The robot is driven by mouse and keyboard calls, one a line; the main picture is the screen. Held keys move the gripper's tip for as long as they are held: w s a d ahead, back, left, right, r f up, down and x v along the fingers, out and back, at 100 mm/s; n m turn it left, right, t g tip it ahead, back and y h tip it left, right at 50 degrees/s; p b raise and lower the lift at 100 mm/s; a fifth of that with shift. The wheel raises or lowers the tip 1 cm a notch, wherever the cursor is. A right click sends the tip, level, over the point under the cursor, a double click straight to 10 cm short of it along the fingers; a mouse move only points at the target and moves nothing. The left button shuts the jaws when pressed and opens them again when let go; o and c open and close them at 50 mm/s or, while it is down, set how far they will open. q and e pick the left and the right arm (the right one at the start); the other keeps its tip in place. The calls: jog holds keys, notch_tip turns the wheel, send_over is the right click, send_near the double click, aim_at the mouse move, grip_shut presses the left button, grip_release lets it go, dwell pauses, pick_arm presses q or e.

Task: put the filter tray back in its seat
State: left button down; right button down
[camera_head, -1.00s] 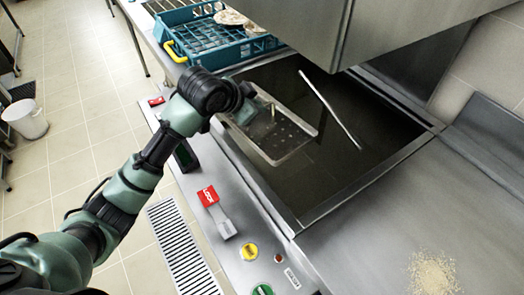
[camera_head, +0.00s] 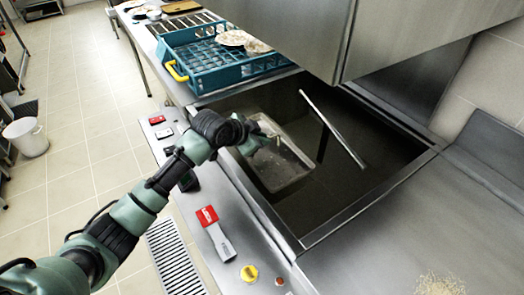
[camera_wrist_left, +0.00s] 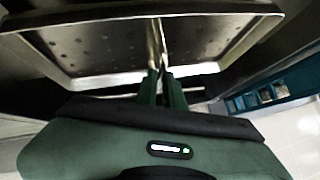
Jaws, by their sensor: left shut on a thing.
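The filter tray (camera_head: 283,168) is a shallow grey metal pan with small holes. It is inside the dark rectangular opening (camera_head: 330,205) of the steel machine, near the opening's left side. My left gripper (camera_head: 264,135) is shut on the tray's upright handle and reaches over the opening's left edge. In the left wrist view the tray (camera_wrist_left: 95,45) fills the top, and the fingers (camera_wrist_left: 162,80) close on the thin handle (camera_wrist_left: 155,40). Whether the tray rests in its seat or hangs above it I cannot tell. My right gripper is not in view.
A thin metal rod (camera_head: 333,130) slants across the opening. A blue dish rack (camera_head: 205,62) with plates stands behind it. A steel hood (camera_head: 410,35) hangs above the back right. The counter at right is mostly clear.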

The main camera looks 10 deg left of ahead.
aim_at(265, 152)
pick_arm(q)
jog(key=shift+f, duration=2.65)
jog(key=c, duration=1.5)
grip_release()
jog(key=shift+f, duration=0.1)
jog(key=shift+c, duration=0.2)
jog(key=v, duration=1.2)
